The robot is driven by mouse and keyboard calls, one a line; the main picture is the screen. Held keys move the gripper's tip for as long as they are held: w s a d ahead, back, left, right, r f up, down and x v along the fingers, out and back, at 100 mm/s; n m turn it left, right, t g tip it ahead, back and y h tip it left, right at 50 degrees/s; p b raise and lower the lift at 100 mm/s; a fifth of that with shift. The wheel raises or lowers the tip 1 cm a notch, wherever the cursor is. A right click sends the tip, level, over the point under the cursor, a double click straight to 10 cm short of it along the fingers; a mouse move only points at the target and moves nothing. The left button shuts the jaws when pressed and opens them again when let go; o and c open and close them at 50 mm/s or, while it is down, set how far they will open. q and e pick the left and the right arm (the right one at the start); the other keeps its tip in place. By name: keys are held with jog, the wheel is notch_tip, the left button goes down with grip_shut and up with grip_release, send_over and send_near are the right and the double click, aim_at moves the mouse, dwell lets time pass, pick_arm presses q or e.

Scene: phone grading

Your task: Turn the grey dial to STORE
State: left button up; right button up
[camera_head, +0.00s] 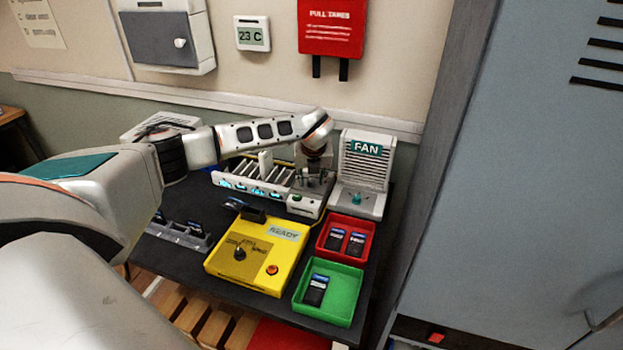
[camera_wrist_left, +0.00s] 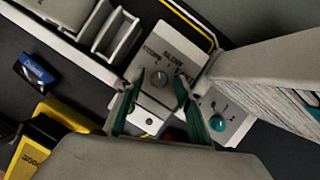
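The grey dial (camera_wrist_left: 159,79) is a small round knob on a pale panel (camera_wrist_left: 180,47) at the end of the slotted rack. My left gripper (camera_wrist_left: 160,88) is open, with one teal-padded finger on each side of the dial in the wrist view. Contact with the dial cannot be made out. In the head view my left gripper (camera_head: 314,173) points down over the rack's right end and largely hides the dial. My right gripper is in neither view.
A fan unit (camera_head: 362,160) with a teal knob stands close right of the gripper. The slotted rack (camera_head: 238,182) lies left. In front are a yellow box (camera_head: 222,261) with a dark dial, a red tray (camera_head: 324,248) and a green tray (camera_head: 346,298), both holding phones.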

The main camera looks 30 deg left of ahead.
pick_arm(q)
jog(key=v, duration=1.2)
dwell(0.5)
